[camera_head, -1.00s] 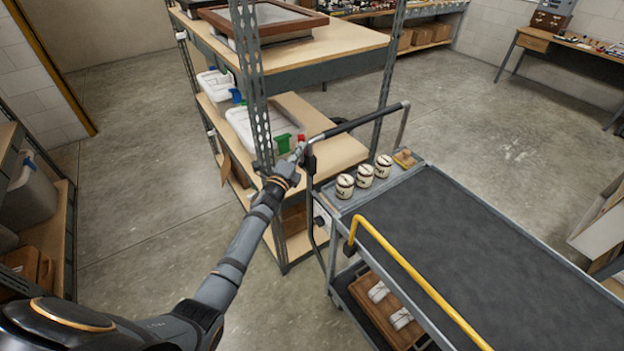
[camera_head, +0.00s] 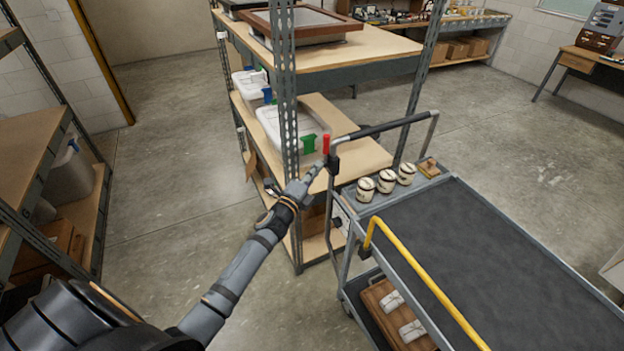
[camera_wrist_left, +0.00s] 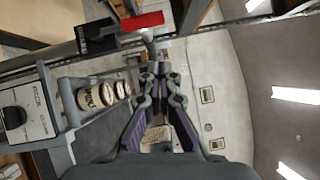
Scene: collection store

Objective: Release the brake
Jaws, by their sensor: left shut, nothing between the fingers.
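The cart's push handle (camera_head: 385,128) carries a red lever (camera_head: 326,144) on a black clamp (camera_head: 333,164) at its near left corner. In the left wrist view the red lever (camera_wrist_left: 142,21) sticks out sideways from the black block (camera_wrist_left: 97,38). My left gripper (camera_head: 317,169) is shut and empty, its tips just below the red lever. In the wrist view the gripper (camera_wrist_left: 153,66) has its tips close below the lever's metal part; I cannot tell if they touch. My right gripper is not in view.
The grey cart (camera_head: 470,245) has a yellow rail (camera_head: 425,285) and three labelled jars (camera_head: 386,181) at its handle end. A shelf rack (camera_head: 350,150) with white bins (camera_head: 280,122) stands right behind my gripper. A pale plate with a black knob (camera_wrist_left: 14,117) shows in the wrist view. Open floor lies left.

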